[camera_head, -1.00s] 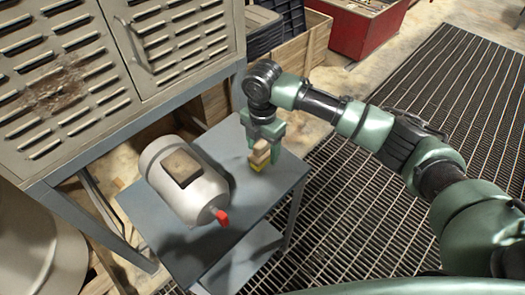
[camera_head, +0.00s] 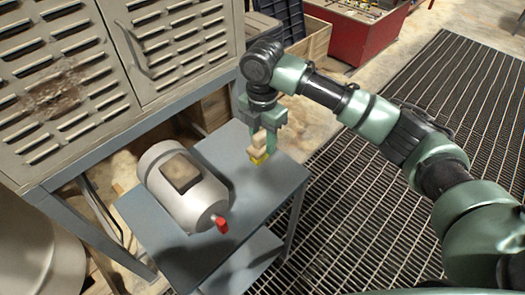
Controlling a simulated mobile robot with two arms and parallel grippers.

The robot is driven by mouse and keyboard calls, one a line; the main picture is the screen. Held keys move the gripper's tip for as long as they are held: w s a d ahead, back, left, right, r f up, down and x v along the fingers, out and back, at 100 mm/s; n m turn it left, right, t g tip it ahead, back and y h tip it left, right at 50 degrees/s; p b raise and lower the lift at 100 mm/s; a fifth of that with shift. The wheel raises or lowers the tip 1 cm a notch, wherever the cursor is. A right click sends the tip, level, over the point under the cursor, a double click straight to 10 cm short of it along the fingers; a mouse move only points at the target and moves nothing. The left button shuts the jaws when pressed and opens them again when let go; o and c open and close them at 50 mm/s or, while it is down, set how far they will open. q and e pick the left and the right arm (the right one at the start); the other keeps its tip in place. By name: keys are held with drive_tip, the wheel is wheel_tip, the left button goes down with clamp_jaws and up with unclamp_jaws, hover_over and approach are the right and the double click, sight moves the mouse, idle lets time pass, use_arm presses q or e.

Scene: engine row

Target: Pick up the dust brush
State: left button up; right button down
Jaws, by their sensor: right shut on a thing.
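The dust brush (camera_head: 258,147) is a small tan, wooden-looking piece with a yellow lower end. It is upright between the fingers of my right gripper (camera_head: 263,143), which is shut on it. The gripper points down over the right part of the blue-grey table (camera_head: 237,160). The brush's yellow end is just above the tabletop; I cannot tell for sure whether it touches. The fingers hide part of the brush. My left gripper is not in view.
A light grey tank (camera_head: 187,190) with a red knob (camera_head: 221,223) lies on the table, left of the brush. A louvred metal cabinet (camera_head: 60,75) stands behind at left. A red bin (camera_head: 352,35) is at the back. Dark floor grating (camera_head: 455,110) lies to the right.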

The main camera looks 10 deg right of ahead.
wheel_tip(320, 180, up, 14)
drive_tip(key=shift+r, duration=0.2)
